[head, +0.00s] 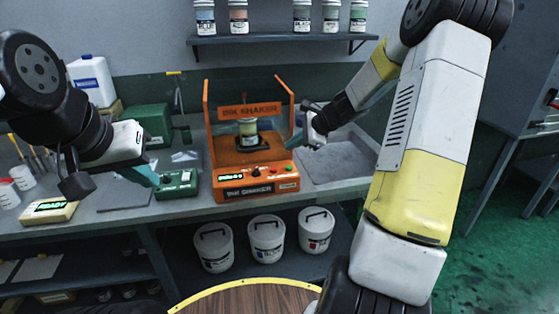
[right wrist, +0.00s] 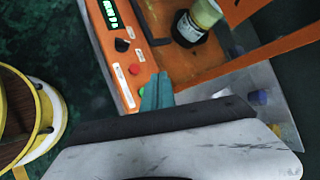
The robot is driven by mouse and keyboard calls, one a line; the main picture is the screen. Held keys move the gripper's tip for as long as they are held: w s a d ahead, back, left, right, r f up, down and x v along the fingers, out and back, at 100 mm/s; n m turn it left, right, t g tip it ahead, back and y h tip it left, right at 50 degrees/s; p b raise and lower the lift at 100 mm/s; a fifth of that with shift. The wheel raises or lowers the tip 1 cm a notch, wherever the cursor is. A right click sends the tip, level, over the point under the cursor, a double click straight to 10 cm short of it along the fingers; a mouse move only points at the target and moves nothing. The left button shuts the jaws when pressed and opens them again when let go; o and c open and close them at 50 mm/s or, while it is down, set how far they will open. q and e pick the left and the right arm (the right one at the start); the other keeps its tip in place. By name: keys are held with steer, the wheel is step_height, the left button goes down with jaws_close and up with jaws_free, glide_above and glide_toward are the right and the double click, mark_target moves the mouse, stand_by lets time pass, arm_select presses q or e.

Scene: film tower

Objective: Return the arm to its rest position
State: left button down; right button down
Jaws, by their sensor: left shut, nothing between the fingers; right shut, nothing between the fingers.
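My right gripper (head: 297,139) is shut and empty, beside the right side of the orange ink shaker (head: 229,187). In the right wrist view its teal fingertips (right wrist: 156,92) are together and appear over the shaker's front panel near the red and green buttons. An ink jar (head: 248,131) stands upright inside the shaker; it also shows in the right wrist view (right wrist: 198,22). My left gripper (head: 150,176) is shut and empty, above the bench at the left, close to a small green box (head: 176,184).
The grey bench (head: 125,222) holds a scale (head: 49,211), a green case (head: 148,120) and a white jug (head: 92,80). A shallow grey tray (head: 340,172) lies right of the shaker. White buckets (head: 266,240) stand below. A shelf (head: 280,38) with jars hangs above.

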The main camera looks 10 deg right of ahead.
steer(key=shift+r, duration=0.1)
stand_by(0.4)
steer(key=s+a+r+n+g+h, duration=0.1)
steer(key=s+a+r+n, duration=0.45)
steer(key=s+r, duration=0.25)
steer(key=s+r+n+h, duration=0.1)
steer(key=s+r+n, duration=0.2)
steer(key=s, duration=0.9)
steer(key=s+r+n+h, duration=0.2)
steer(key=s+r+n, duration=0.1)
steer(key=s+n, duration=0.7)
steer(key=shift+s+r+t, duration=0.3)
steer(key=shift+s, duration=0.9)
stand_by(3.3)
